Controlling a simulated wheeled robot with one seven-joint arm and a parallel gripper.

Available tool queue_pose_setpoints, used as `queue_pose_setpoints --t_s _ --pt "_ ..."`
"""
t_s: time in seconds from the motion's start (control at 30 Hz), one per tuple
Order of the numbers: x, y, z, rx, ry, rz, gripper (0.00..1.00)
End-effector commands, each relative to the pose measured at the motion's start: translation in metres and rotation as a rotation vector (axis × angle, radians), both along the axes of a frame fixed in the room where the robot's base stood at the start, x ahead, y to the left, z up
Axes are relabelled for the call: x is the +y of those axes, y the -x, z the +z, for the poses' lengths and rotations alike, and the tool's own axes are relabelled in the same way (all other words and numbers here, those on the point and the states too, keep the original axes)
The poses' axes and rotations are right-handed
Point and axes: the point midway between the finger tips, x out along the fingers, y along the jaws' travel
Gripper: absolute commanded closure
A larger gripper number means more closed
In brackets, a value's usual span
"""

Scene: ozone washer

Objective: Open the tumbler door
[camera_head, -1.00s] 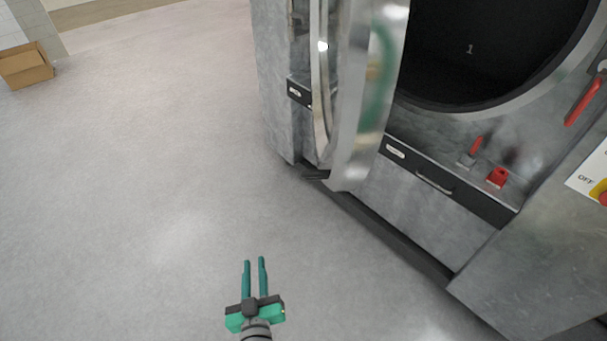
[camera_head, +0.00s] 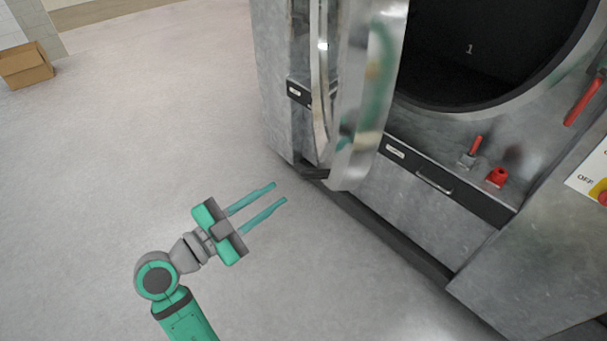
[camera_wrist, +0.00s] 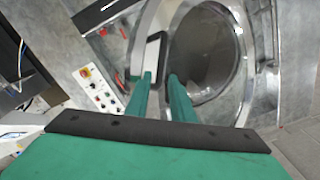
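The tumbler door (camera_head: 364,90) is a thick round metal door, seen nearly edge-on in the head view. In the wrist view the fingers (camera_wrist: 163,85) show in front of a round metal ring with a dark centre (camera_wrist: 203,55).
A red lever (camera_head: 583,101) and smaller red handles (camera_head: 497,177) are on the machine front at the right. A control panel (camera_wrist: 98,88) with coloured buttons shows in the wrist view. A cardboard box (camera_head: 25,65) is far left. The floor (camera_head: 130,150) left of the machine is clear.

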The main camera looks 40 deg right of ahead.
Motion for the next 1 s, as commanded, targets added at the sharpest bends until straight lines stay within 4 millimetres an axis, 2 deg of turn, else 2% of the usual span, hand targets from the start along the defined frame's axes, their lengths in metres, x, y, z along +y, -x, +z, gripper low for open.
queue_pose_setpoints --t_s 0.17,0.4,0.6,0.8,1.0 --pt "-0.020 -0.002 0.000 0.000 -0.001 -0.002 0.78" --pt "-0.062 -0.006 0.000 0.001 0.000 0.001 0.78" --pt "-0.090 -0.009 0.000 0.001 -0.001 0.002 0.78" --pt "-0.103 -0.010 0.000 0.001 -0.001 0.003 0.78" --pt "-0.104 -0.011 0.000 0.001 0.000 0.004 0.78"
